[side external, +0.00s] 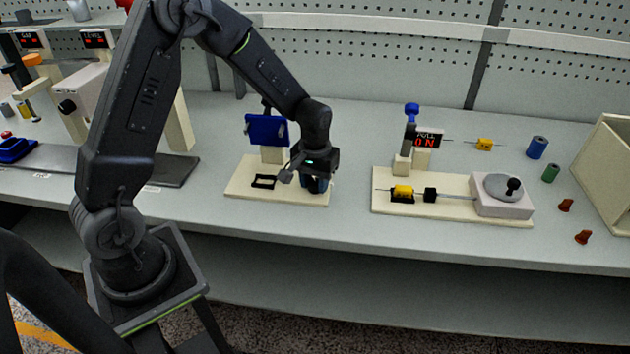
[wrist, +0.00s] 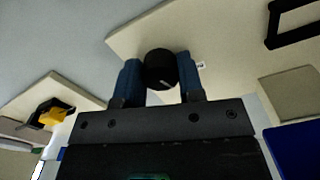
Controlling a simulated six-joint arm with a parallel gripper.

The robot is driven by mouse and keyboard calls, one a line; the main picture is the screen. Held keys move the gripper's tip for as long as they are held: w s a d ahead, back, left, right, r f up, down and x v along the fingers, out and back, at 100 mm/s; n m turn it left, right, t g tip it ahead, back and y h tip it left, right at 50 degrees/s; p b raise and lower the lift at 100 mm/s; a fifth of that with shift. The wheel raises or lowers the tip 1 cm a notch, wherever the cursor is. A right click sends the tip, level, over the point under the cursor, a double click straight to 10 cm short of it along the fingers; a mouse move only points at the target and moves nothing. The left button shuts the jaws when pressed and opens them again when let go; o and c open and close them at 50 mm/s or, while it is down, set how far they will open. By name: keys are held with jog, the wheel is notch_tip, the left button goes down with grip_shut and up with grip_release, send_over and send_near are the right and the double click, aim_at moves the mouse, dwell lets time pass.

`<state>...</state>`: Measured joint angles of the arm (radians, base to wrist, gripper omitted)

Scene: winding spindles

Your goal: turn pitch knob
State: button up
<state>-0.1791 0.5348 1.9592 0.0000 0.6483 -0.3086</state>
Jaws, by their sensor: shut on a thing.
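The pitch knob (wrist: 160,70) is a round black knob with a light pointer line. In the wrist view it sits between the two blue fingers of my gripper (wrist: 159,80), which is shut on it. In the side view my gripper (side external: 315,184) is low over the right end of a cream base board (side external: 290,197), and the knob is hidden there behind the fingers and wrist.
A blue plate (side external: 266,129) on a post and a black frame (side external: 263,182) stand on the same board. To the right is another board (side external: 460,212) with a yellow spool (side external: 402,191), a crank disc (side external: 504,187) and an "ON" display (side external: 428,139). Bare bench lies between the boards.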

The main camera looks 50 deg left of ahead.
aim_at(315, 182)
jog(key=shift+m, duration=2)
jog(key=o, duration=0.9)
notch_tip(315, 182, up, 14)
jog(key=shift+f, duration=0.1)
